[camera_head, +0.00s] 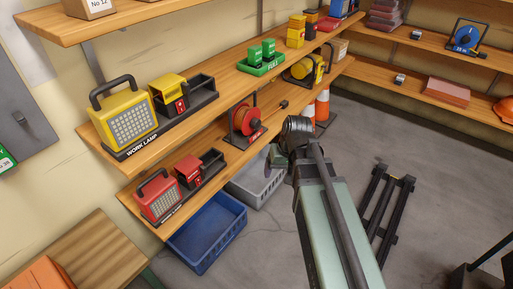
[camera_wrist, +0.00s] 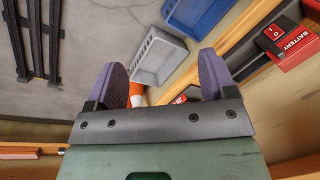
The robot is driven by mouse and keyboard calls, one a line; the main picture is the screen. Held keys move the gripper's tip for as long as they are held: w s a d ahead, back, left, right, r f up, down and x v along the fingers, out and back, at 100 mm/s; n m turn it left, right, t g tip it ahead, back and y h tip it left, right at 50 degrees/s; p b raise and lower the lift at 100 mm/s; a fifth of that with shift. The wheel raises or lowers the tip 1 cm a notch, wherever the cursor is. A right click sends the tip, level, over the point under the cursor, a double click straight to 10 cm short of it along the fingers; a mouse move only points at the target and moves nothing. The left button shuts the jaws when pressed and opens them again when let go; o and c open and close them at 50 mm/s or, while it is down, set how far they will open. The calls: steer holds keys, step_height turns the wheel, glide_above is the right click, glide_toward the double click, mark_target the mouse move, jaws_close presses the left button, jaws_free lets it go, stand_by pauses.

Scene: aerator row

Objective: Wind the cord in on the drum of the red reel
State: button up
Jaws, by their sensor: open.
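The red reel (camera_head: 245,120) stands on the lower wooden shelf in the head view, in a dark frame on a base with a red label. Its drum is orange-red; how much cord is on it is too small to tell. A small dark piece (camera_head: 284,103) lies on the shelf to its right; I cannot tell if it belongs to the cord. My gripper (camera_head: 275,157) is in front of the shelf edge, right of and below the reel, apart from it. In the wrist view my gripper (camera_wrist: 162,78) has its two purple-grey fingers spread, with nothing held. The reel is not clearly visible there.
A yellow reel (camera_head: 303,69) stands farther along the same shelf. The red work lamp (camera_head: 158,196) and a red battery (camera_head: 188,171) are to the left. A blue crate (camera_head: 207,232) and a grey crate (camera_head: 257,184) stand below. Orange cones (camera_head: 322,105) stand beyond my gripper.

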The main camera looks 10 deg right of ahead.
steer(key=w+d+f+n+t+y+b, duration=0.1)
steer(key=w+f+y+b, duration=0.1)
steer(key=w+f+b, duration=0.3)
steer(key=w+f+t+y+b, duration=0.1)
steer(key=w+f+b, duration=0.2)
steer(key=f+b, duration=0.35)
steer(key=n+t+y+b, duration=0.7)
steer(key=n+t+b, duration=0.2)
steer(key=t+b, duration=0.15)
glide_toward(258, 124)
steer(key=shift+n+t, duration=0.3)
steer(key=shift+t, duration=0.05)
steer(key=x, duration=1)
steer(key=shift+w+a+f, duration=0.25)
steer(key=shift+w+f, duration=0.05)
steer(key=shift+f, duration=0.1)
steer(key=c, duration=0.9)
